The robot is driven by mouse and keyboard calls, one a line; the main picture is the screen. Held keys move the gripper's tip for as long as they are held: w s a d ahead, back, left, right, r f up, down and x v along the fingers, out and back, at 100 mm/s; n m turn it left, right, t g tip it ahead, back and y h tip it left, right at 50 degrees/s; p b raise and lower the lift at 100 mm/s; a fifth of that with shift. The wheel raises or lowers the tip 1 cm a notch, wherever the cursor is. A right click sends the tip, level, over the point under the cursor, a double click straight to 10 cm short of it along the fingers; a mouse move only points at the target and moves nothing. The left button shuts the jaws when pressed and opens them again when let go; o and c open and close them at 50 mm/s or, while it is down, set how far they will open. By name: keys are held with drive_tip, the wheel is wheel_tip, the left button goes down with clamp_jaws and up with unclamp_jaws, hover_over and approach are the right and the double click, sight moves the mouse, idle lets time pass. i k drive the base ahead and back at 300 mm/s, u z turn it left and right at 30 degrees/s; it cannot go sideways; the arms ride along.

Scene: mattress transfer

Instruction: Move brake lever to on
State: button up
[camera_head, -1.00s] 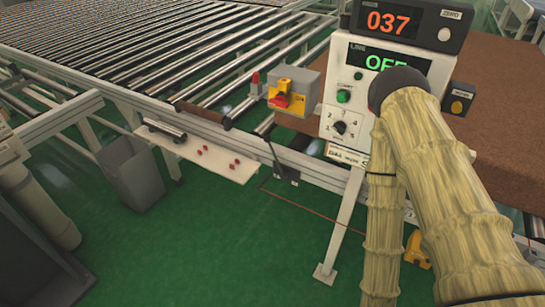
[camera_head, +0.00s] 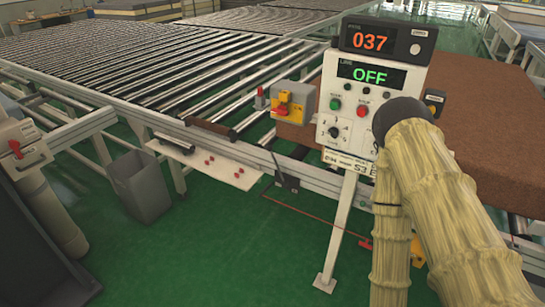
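No readable label marks a brake lever. A thin dark lever (camera_head: 277,167) stands tilted on the conveyor's front rail, above a small black bracket; it may be the brake lever, but I cannot tell its setting. A grey box with a yellow and red switch handle (camera_head: 284,104) sits above it on the conveyor edge. A red handle (camera_head: 16,149) shows on grey equipment at the far left. My arm, in a yellowish sleeve, covers the right side, right of these things. My gripper is not in view.
The control panel (camera_head: 345,105) on a white post reads 037 and OFF. A roller conveyor (camera_head: 170,65) fills the back left, and a brown mattress-like block (camera_head: 490,130) lies behind my arm. A grey bin (camera_head: 140,188) stands left. Green floor (camera_head: 210,255) is clear in front.

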sight(269, 148)
drive_tip(key=u, duration=1.65)
drive_tip(key=i, duration=1)
drive_tip(key=z, duration=2)
